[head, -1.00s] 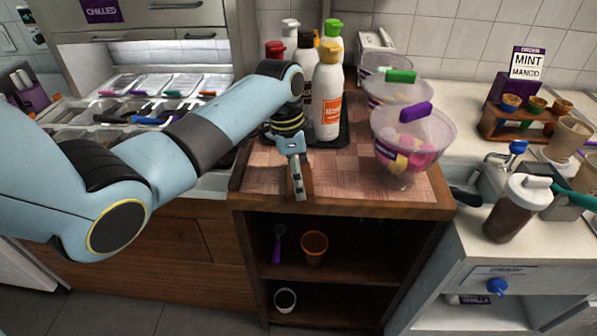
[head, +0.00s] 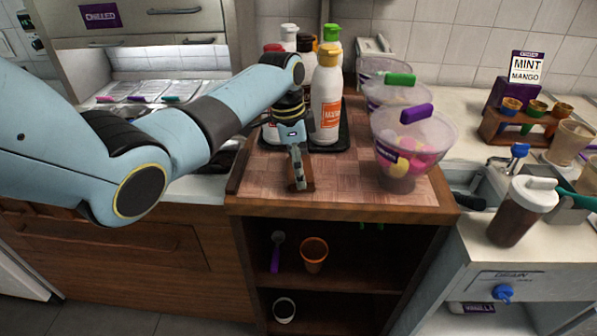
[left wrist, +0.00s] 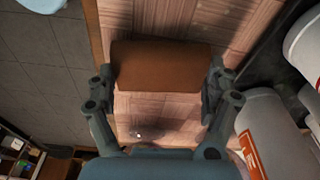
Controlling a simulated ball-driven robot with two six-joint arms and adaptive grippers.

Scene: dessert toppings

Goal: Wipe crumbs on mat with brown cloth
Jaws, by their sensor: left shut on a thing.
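The brown cloth (left wrist: 162,66) is a folded pad between the fingers of my left gripper (left wrist: 165,85) in the left wrist view. In the head view my left gripper (head: 297,178) points down over the mat, with a brown edge of the cloth (head: 306,176) beside its fingers. The mat (head: 345,188) has a reddish wood-block pattern and covers the counter top. One tiny pale speck (left wrist: 138,134) shows on it in the left wrist view; I cannot tell if it is a crumb. My right gripper is not in view.
Bottles (head: 326,100) stand on a black tray (head: 345,136) behind my left gripper. Clear tubs (head: 425,132) with coloured clips stand to the right, the nearest holding colourful balls. The mat's front middle is open. A shelf below holds an orange cup (head: 314,254).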

